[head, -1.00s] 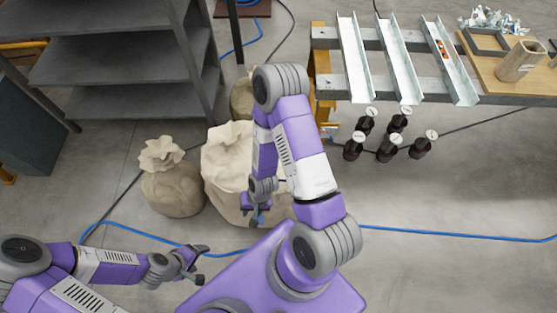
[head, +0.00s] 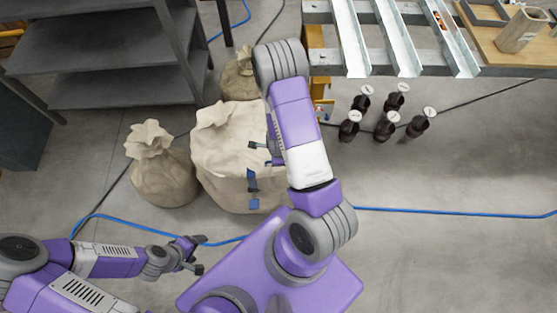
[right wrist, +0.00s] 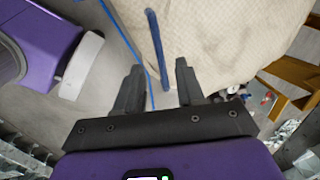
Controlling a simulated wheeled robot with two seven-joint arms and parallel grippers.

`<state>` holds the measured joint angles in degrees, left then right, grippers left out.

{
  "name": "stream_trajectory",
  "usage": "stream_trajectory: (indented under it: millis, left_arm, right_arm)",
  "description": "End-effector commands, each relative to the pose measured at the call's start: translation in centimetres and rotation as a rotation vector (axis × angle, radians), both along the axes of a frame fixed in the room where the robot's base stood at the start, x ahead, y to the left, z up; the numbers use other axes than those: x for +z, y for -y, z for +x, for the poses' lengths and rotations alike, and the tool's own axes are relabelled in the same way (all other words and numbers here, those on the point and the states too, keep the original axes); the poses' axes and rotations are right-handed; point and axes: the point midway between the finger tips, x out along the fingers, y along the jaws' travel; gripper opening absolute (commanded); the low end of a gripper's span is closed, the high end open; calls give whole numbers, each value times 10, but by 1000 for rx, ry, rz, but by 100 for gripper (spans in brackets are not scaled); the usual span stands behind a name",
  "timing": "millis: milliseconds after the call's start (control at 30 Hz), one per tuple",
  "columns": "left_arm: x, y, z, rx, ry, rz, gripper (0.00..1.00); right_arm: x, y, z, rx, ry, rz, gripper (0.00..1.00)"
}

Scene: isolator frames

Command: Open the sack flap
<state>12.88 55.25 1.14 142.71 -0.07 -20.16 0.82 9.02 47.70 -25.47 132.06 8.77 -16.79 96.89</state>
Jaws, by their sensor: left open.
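The large beige sack (head: 225,165) stands on the floor left of my right arm, its top folded over with a raised peak. A blue strap (head: 253,188) hangs down its front; it also shows in the right wrist view (right wrist: 153,38). My right gripper (head: 262,154) is by the sack's right side, above the strap in the head view, partly hidden by my arm. In the right wrist view its fingers (right wrist: 158,82) are apart and empty, with the strap and sack cloth beyond them. My left gripper (head: 190,256) is open and empty, low at the left, away from the sack.
A smaller tied sack (head: 165,178) stands left of the large one, and another (head: 238,75) behind it. Grey shelves (head: 110,80) rise behind. Several dark bottles (head: 385,130) stand at the right near a metal rack (head: 400,63). A blue hose (head: 430,212) crosses the floor.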

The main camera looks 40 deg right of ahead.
Motion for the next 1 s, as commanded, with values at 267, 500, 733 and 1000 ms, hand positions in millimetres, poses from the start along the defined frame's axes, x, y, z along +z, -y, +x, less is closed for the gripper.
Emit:
stream_trajectory:
  millis: [267,500,733,1000]
  left_arm:
    - [-11,0,0,0,0,0,72]
    - [-12,0,0,0,0,0,72]
    - [-12,0,0,0,0,0,72]
    - [-12,0,0,0,0,0,72]
  right_arm:
    - [-36,4,5,1,-2,0,38]
    - [-39,5,6,1,1,1,38]
    - [-39,5,6,2,0,0,18]
    - [-39,5,6,2,0,0,0]
